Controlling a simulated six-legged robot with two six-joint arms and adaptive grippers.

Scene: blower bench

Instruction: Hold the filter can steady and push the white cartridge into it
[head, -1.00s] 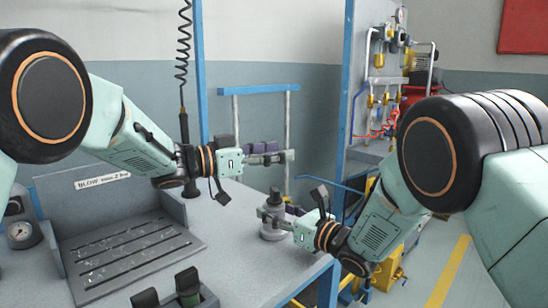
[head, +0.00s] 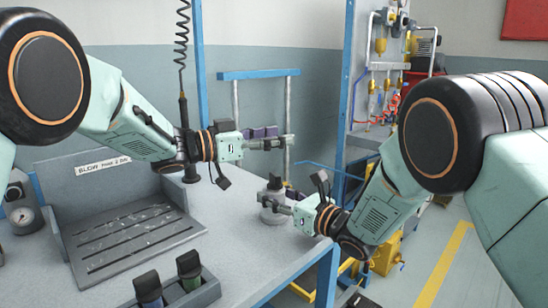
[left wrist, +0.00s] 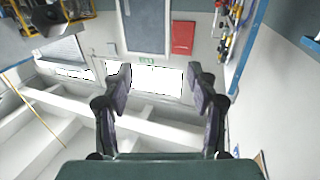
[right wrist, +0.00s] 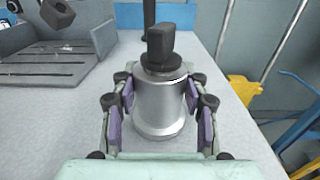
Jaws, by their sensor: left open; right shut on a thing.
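The filter can (right wrist: 158,107) is a silver cylinder standing upright on the bench. It also shows in the head view (head: 272,214). My right gripper (head: 282,203) is shut on it, with a finger on each side in the right wrist view (right wrist: 160,112). A dark upright block on a dark round cap (right wrist: 160,55) sits on top of the can. I cannot make out any white cartridge body; whether one is under the cap is hidden. My left gripper (head: 285,142) is above the can and apart from it. It is open and empty in its wrist view (left wrist: 158,85).
A holder with dark-topped pieces (head: 188,268) stands at the bench's front edge. A slotted grey tray (head: 130,238) lies at the left with a gauge (head: 22,216) beside it. The bench (head: 235,245) is clear between holder and can; its right edge is close to the can.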

